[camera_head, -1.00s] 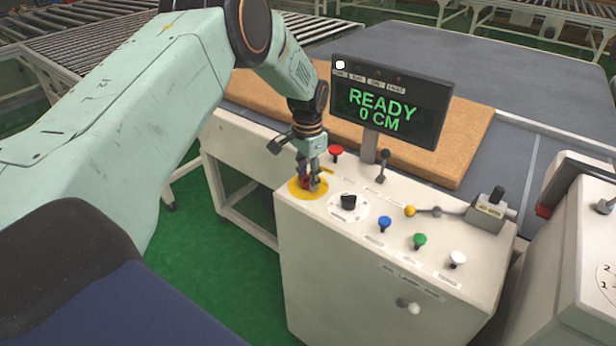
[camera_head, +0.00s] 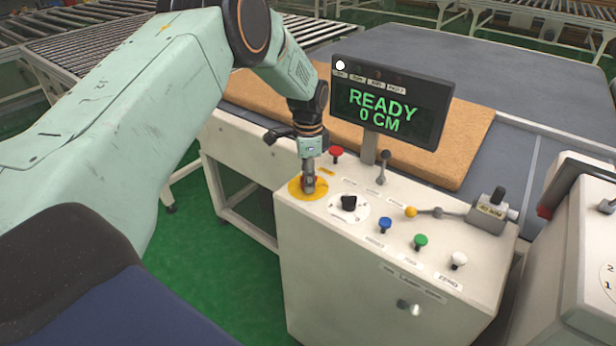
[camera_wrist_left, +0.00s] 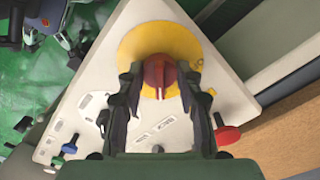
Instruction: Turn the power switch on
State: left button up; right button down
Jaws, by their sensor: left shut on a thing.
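The power switch looks to be the red rotary knob (camera_wrist_left: 157,72) on a round yellow plate (camera_wrist_left: 128,48), at the left corner of a white control console (camera_head: 330,270). My left gripper (camera_head: 308,181) points down over this knob and is shut on it, one finger on each side in the left wrist view. In the head view the fingers cover most of the knob, and the yellow plate shows around them. A pale mark on the knob points toward the bottom of the wrist view. My right gripper is not in view.
A screen (camera_head: 392,102) reading "READY 0 CM" stands behind the knob.

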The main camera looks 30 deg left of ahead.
pick_arm(q)
jog(key=o, duration=1.1)
jog(key=shift+o, duration=0.2)
notch_tip(320, 180, up, 12)
dwell(0.6)
